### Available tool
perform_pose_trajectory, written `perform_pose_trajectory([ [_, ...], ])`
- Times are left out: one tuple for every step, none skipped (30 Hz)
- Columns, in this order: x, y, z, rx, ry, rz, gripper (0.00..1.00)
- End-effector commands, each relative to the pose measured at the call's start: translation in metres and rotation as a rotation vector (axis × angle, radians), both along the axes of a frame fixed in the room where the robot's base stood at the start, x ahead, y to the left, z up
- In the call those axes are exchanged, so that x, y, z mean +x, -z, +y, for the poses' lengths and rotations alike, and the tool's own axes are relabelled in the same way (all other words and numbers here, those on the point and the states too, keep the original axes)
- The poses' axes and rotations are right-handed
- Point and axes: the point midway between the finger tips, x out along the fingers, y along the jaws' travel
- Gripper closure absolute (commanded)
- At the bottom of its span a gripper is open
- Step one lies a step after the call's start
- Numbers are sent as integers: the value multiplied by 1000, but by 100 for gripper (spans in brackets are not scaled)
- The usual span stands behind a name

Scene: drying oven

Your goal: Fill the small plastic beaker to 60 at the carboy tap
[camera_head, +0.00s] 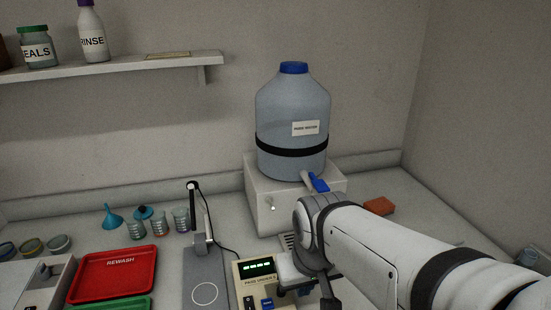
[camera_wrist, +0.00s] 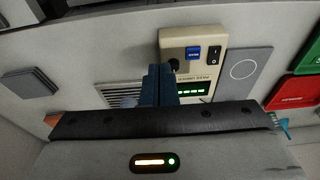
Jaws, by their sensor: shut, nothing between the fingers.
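The blue-grey carboy (camera_head: 293,100) stands on a white block at the back, with a label and a black strap. Its tap, with a blue handle (camera_head: 319,183), points forward and down. Small cups or beakers (camera_head: 160,223) stand in a row at the back left; I cannot tell which is the small plastic beaker or read any marks. My gripper (camera_head: 305,291) is in front of the carboy, low over the bench beside the display unit, partly hidden by my arm. In the wrist view its blue fingers (camera_wrist: 160,82) are together with nothing between them.
A display unit (camera_head: 257,270) with green digits and a slotted grate (camera_wrist: 120,96) lie near my gripper. A lamp stand (camera_head: 203,245), a red REWASH tray (camera_head: 115,272), a green tray (camera_head: 120,303) and an orange block (camera_head: 379,206) are around. The right bench is fairly clear.

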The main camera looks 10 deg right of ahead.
Motion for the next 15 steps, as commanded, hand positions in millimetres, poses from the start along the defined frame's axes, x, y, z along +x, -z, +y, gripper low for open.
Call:
perform_pose_trajectory([
  [0, 0, 0, 0, -1, 0, 100],
  [1, -1, 0, -1, -4, 1, 100],
  [3, -4, -1, -3, -14, 2, 100],
  [5, -8, -1, -7, -25, 4, 100],
  [8, -12, -2, -11, -46, 7, 100],
  [15, -21, -12, -20, -93, 12, 100],
  [20, -29, -15, -28, -127, 18, 100],
  [27, -38, -18, -38, -169, 24, 100],
  [38, -53, -22, -52, -234, 34, 100],
  [47, -64, -25, -65, -291, 44, 100],
  [56, -77, -29, -77, -353, 54, 100],
  [70, -93, -34, -93, -442, 68, 100],
  [80, -106, -38, -105, -512, 78, 100],
  [90, -117, -43, -116, -583, 89, 100],
  [102, -132, -49, -129, -678, 103, 100],
])
